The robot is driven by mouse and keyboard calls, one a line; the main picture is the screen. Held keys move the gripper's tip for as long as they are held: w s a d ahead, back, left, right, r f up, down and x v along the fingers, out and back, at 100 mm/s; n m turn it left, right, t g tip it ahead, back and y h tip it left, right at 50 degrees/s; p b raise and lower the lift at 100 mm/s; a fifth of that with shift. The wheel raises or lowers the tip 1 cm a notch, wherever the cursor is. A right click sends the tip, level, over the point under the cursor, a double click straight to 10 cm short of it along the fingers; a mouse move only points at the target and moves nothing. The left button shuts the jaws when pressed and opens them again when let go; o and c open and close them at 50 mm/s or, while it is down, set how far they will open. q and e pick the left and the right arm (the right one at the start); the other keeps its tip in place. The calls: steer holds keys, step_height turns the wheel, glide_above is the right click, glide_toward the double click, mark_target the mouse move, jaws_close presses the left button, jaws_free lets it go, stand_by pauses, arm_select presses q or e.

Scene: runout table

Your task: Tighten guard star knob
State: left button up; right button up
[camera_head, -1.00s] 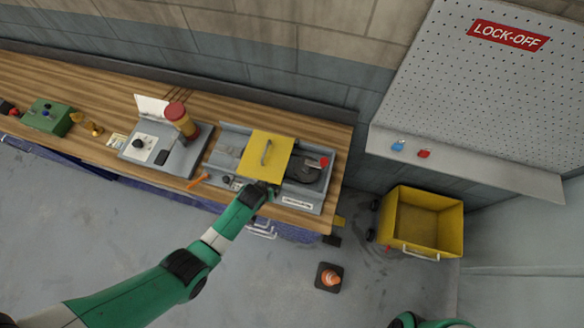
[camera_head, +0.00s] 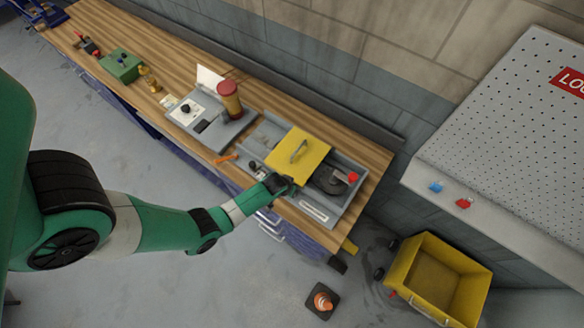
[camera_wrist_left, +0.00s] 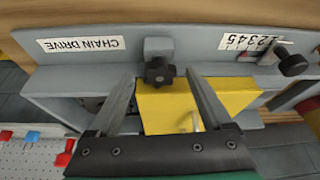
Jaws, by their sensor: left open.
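A black star knob (camera_wrist_left: 159,72) sits on the front wall of the grey chain-drive housing (camera_wrist_left: 75,78), centred in the left wrist view. The yellow guard plate (camera_head: 300,155) with a metal handle covers part of the housing; its yellow edge (camera_wrist_left: 170,106) shows behind the knob. My left gripper (camera_head: 283,184) is at the front edge of the housing. In the wrist view the left gripper (camera_wrist_left: 160,85) is open, with one finger on each side of the knob and visible gaps between them. My right gripper is not in view.
A second black knob (camera_wrist_left: 292,65) by a number scale is to the right in the wrist view. A red button (camera_head: 352,177) is at the housing's right end. A grey unit with a red-capped bottle (camera_head: 229,97) stands left.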

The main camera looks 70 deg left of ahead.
arm_select(q)
jaws_close()
steer(key=shift+a+m+h+p, duration=0.1)
steer(key=shift+m+h+p, duration=0.2)
steer(key=shift+m, duration=0.8)
steer(key=shift+m+t+h, duration=0.4)
steer(key=shift+m+h, duration=0.1)
steer(key=shift+m, duration=0.8)
jaws_free()
steer(key=shift+s+r, duration=0.1)
steer(key=shift+r, duration=0.05)
